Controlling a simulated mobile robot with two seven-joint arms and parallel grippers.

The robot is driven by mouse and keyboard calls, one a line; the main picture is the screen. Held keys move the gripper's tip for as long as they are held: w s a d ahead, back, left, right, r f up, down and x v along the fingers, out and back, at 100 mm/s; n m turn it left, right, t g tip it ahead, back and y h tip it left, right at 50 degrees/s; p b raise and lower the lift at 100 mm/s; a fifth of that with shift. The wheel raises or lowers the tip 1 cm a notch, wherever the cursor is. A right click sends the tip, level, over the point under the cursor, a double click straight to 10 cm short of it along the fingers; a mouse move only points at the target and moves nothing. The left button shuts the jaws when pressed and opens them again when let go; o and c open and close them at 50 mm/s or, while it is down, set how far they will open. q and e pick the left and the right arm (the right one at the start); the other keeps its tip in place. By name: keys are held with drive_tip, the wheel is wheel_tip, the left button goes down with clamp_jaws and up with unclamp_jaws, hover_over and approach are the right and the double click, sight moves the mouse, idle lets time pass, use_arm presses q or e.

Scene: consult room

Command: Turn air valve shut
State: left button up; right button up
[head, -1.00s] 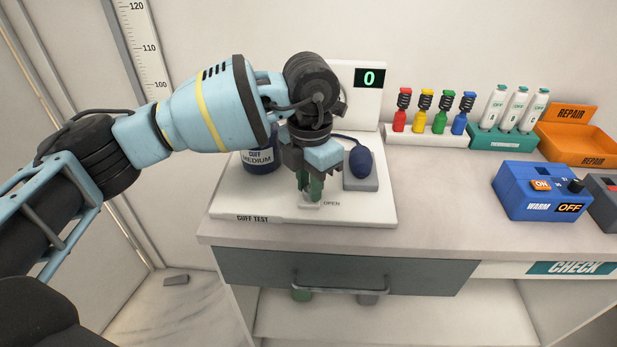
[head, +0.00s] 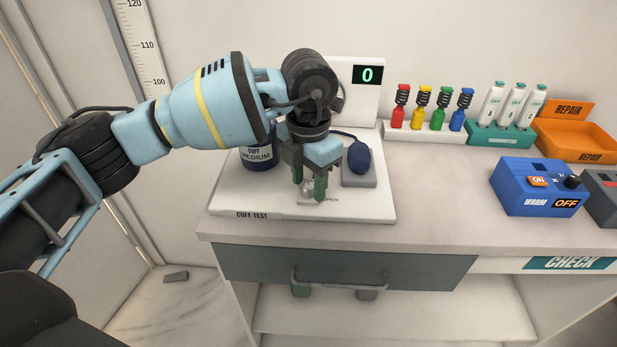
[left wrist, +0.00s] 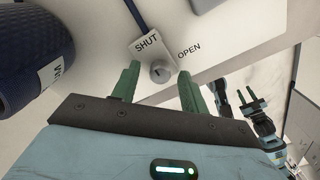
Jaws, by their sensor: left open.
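The air valve knob (left wrist: 160,72) is a small round grey knob with a dark mark, beside the printed words SHUT and OPEN in the left wrist view. I cannot tell which word its mark points at. In the head view it sits at the front of the white cuff test board (head: 245,203), partly covered by my fingers. My left gripper (head: 309,186) points down over it, open, its green fingers apart. In the left wrist view the fingers (left wrist: 158,88) stand on either side of the knob, with gaps; nothing is held. My right gripper (left wrist: 250,102) shows small at the right.
A dark blue cuff (head: 257,159) stands on the board behind the left gripper. A blue bulb (head: 359,157) is close on its right. The display (head: 367,75) reads 0. A blue warm box (head: 540,187) stands farther right, with clear counter (head: 440,200) between.

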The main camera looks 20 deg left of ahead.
sight(308, 185)
use_arm(q)
wheel_tip(308, 185, up, 8)
drive_tip(key=shift+f, duration=0.1)
idle(0.4)
idle(0.4)
